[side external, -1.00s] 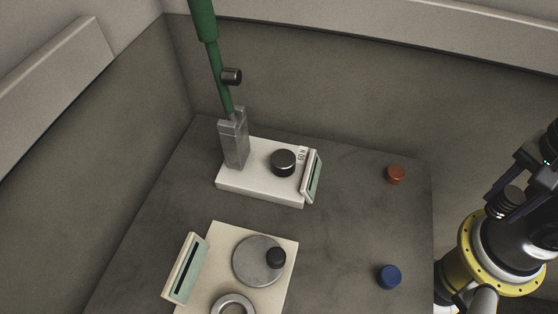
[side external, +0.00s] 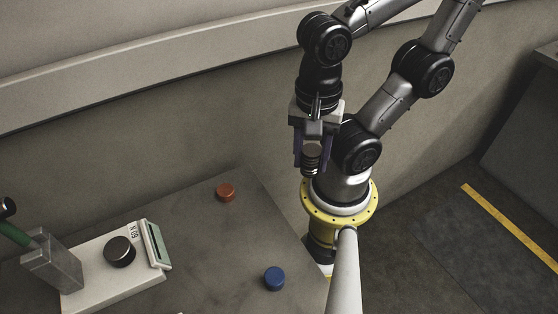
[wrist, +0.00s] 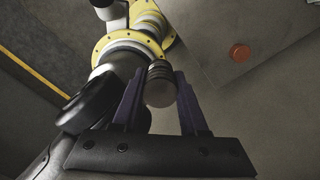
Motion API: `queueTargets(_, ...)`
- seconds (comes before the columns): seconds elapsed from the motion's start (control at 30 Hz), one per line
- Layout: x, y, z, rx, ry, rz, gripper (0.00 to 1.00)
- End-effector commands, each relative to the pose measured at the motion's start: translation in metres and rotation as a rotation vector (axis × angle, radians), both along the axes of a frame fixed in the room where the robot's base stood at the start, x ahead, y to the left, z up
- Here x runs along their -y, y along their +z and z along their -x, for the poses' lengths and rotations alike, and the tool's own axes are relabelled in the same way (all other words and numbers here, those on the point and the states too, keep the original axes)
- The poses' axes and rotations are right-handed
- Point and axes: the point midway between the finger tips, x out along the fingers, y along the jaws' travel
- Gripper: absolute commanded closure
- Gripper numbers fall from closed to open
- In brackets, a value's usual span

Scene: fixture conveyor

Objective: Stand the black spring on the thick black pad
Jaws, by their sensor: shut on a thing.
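The black spring (side external: 311,157) is ribbed and held between the fingers of my gripper (side external: 311,166), well above the table's right edge. In the wrist view the spring (wrist: 160,84) sits between the two dark purple fingertips (wrist: 160,76), which are shut on it. A thick round black pad (side external: 119,251) lies on a white base (side external: 115,285) marked 60 N, at the lower left of the side view. My gripper is far to the right of that pad and higher. The pad does not show in the wrist view.
A red-orange knob (side external: 225,192) and a blue knob (side external: 274,278) stand on the grey table (side external: 205,245). The space between pad and knobs is clear.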

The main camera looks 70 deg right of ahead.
Motion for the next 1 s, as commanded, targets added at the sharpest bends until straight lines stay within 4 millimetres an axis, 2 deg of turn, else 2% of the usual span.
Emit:
queueTargets(0.17,-0.020,0.028,-0.024,0.000,0.010,0.000,1.00)
queueTargets(0.4,-0.071,0.079,-0.088,-0.002,0.017,0.001,1.00)
queueTargets(0.53,-0.099,0.097,-0.124,-0.002,0.019,0.001,1.00)
queueTargets(0.8,-0.155,0.107,-0.201,-0.003,0.017,0.002,1.00)
queueTargets(1.0,-0.193,0.090,-0.257,-0.004,0.011,0.003,1.00)
